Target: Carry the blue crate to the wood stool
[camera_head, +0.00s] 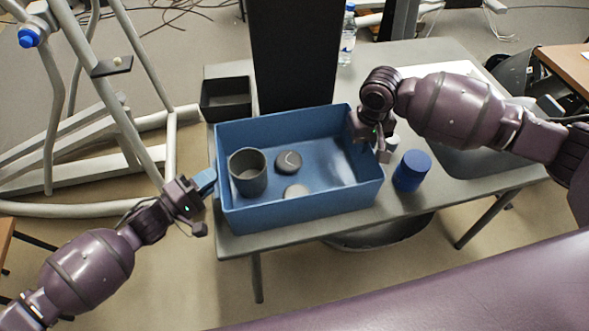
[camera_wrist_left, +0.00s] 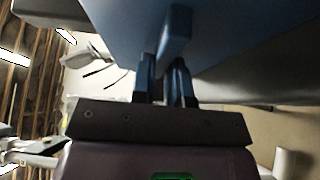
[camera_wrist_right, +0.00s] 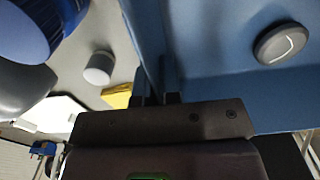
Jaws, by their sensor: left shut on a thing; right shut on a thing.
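The blue crate (camera_head: 300,208) is on the grey table, its left end close to the table's left edge. Inside it are a dark grey cup (camera_head: 248,173), a dark round puck (camera_head: 289,162) and a lighter flat disc (camera_head: 296,191). My left gripper (camera_head: 205,183) is shut on the tab at the crate's left end; the tab (camera_wrist_left: 174,35) also shows in the left wrist view. My right gripper (camera_head: 370,132) is shut on the crate's right wall; this wall (camera_wrist_right: 150,30) shows between the fingers in the right wrist view. I cannot make out a wood stool for certain.
The grey table (camera_head: 440,190) also bears a blue cylinder (camera_head: 412,170), a small white cylinder (camera_head: 391,143), a dark open box (camera_head: 226,98), a black upright panel (camera_head: 293,55) and a bottle (camera_head: 348,35). A pale tubular frame (camera_head: 150,120) stands left. Wood-coloured surfaces (camera_head: 570,62) show at both picture edges.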

